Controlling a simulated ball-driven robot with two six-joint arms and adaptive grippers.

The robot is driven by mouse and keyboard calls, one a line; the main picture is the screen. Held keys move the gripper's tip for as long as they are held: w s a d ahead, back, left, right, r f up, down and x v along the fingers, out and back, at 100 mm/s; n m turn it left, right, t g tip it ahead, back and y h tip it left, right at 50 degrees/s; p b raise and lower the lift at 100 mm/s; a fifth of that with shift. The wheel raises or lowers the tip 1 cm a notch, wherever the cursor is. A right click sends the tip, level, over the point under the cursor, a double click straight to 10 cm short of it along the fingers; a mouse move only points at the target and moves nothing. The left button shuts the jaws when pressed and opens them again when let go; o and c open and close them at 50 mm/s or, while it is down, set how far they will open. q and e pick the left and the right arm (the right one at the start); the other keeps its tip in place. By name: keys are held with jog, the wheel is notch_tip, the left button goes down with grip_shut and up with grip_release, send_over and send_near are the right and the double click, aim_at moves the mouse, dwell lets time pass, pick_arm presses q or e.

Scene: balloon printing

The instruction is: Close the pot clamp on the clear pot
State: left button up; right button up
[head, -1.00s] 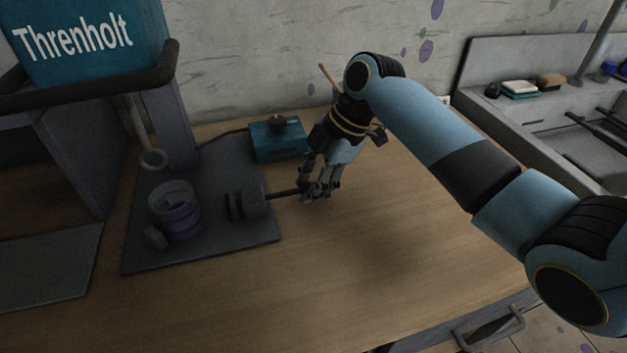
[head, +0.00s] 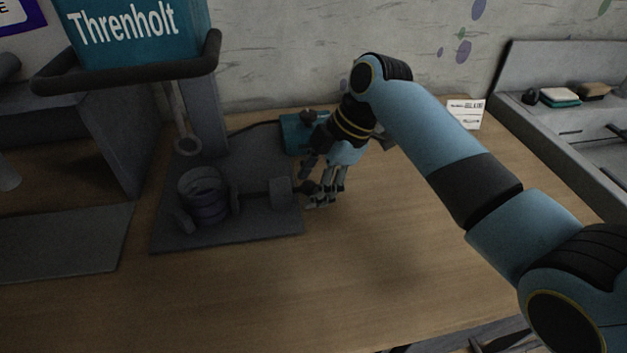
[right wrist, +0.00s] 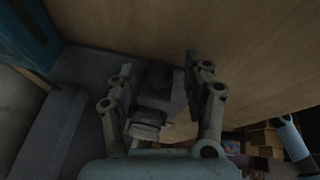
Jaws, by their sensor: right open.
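The clear pot (head: 206,204), with purplish contents, stands upright on a dark base plate (head: 255,230). The pot clamp has a fixed jaw (head: 182,221) at the pot's left and a moving pad (head: 235,195) at its right. The pad is against the pot or very close to it; I cannot tell which. A rod runs from the pad through a grey block (head: 282,192) to a dark knob (head: 308,187). My right gripper (head: 318,194) is open at the knob end. The right wrist view shows its spread fingers (right wrist: 162,80). My left gripper is out of view.
A teal box (head: 292,133) with a cable sits behind the clamp. A white card (head: 465,114) stands at the back. The front right of the wooden table is clear.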

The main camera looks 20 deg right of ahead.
jog(key=v, duration=1.2)
jog(key=shift+f, duration=0.1)
